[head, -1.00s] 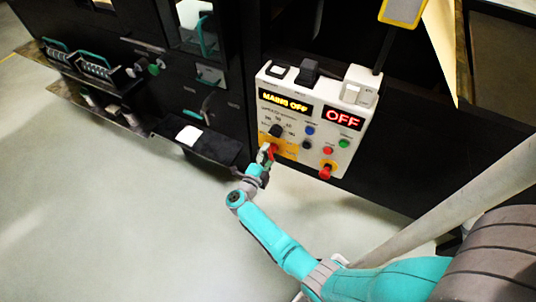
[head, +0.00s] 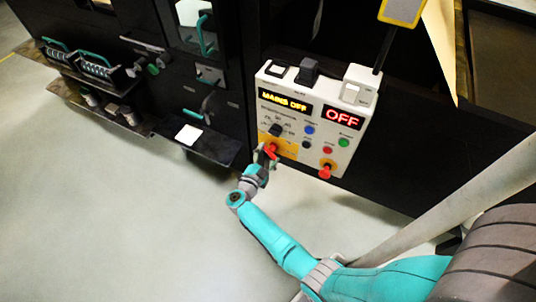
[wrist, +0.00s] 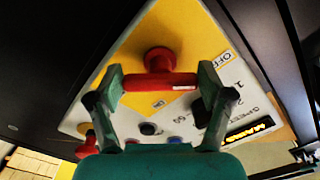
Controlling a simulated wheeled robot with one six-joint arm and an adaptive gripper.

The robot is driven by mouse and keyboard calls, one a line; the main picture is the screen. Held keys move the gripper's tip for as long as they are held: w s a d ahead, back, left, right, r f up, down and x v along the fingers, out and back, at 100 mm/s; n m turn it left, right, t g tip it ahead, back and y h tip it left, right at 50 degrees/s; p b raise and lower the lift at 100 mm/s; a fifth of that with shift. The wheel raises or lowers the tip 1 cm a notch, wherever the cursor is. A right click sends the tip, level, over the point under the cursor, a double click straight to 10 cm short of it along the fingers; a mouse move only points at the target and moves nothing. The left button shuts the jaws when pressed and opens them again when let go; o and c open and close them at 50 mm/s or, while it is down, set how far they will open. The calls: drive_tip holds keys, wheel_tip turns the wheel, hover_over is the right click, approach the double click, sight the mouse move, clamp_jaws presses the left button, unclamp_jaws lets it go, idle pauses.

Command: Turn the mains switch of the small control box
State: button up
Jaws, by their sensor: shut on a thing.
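The small control box (head: 312,115) is a pale box on the dark machine front, with a display reading MAINS OFF (head: 284,102) and a red OFF display (head: 342,118). The red mains switch (head: 270,150) sits on a yellow plate at the box's lower left. In the wrist view the red switch handle (wrist: 160,82) lies crosswise between the two fingers of my gripper (wrist: 158,88), which is shut on it. In the head view my gripper (head: 265,156) partly covers the switch.
A second red knob (head: 326,169) on yellow is at the box's lower right. Coloured buttons and a black selector knob (head: 276,130) are close above the switch. A dark shelf with a white pad (head: 189,135) juts out to the left. The floor in front is clear.

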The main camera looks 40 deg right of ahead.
idle(0.3)
drive_tip(key=o, duration=1.1)
drive_tip(key=shift+a, duration=0.1)
drive_tip(key=v, duration=1.1)
drive_tip(key=shift+s+a, duration=0.15)
drive_tip(key=shift+a, duration=0.25)
drive_tip(key=shift+s, duration=0.1)
drive_tip(key=s+a+r+n+t+y, duration=0.3)
drive_tip(key=s+r+n, duration=0.4)
drive_tip(key=s, duration=0.5)
drive_tip(key=s+a+r+n+t+y, duration=0.2)
drive_tip(key=s+a+r+n+y, duration=0.2)
drive_tip(key=s+r+n+y, duration=0.3)
drive_tip(key=s+a+r+n+t+y, duration=0.3)
drive_tip(key=s+r+n+y, duration=0.4)
drive_tip(key=s, duration=0.9)
drive_tip(key=shift+s+a+r+n+t, duration=0.15)
drive_tip(key=shift+s+a+r+n, duration=0.1)
drive_tip(key=shift+a+n, duration=0.2)
drive_tip(key=shift+s+a+r+n+t, duration=0.15)
drive_tip(key=shift+a+r+n, duration=0.1)
drive_tip(key=shift+a+n, duration=0.15)
